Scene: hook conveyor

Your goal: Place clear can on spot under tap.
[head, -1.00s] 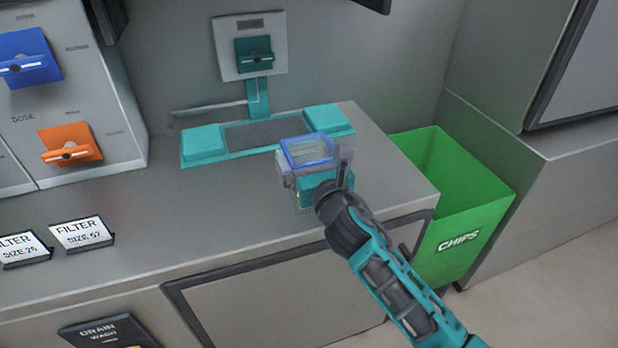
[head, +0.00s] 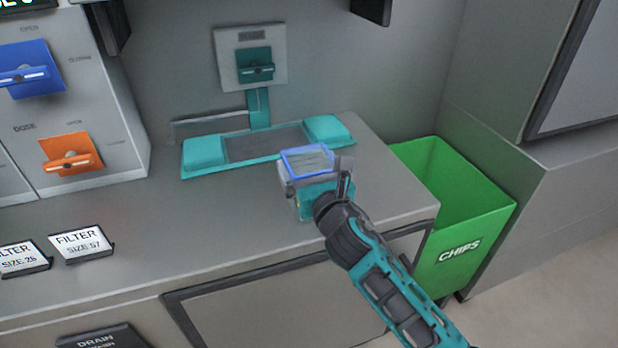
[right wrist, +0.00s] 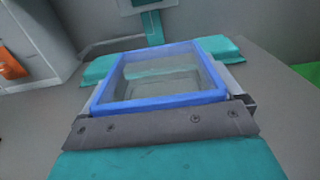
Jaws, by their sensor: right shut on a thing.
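The clear can (head: 309,160) is a square see-through container with a blue rim. My right gripper (head: 318,185) is shut on it and holds it at the right part of the counter, in front of the tap station. In the right wrist view the can (right wrist: 160,102) looks upright and empty, with the gripper (right wrist: 160,128) along its near side. The spot under the tap (head: 262,143) is a dark grey patch between two teal blocks, behind and left of the can. The teal tap handle (head: 255,65) sits on a wall panel above it. My left gripper is not in view.
A green CHIPS bin (head: 460,215) stands right of the counter. A dispenser with a blue handle (head: 28,70) and an orange handle (head: 70,153) is at left. FILTER signs (head: 80,244) stand on the counter's left part. The counter (head: 200,230) between is clear.

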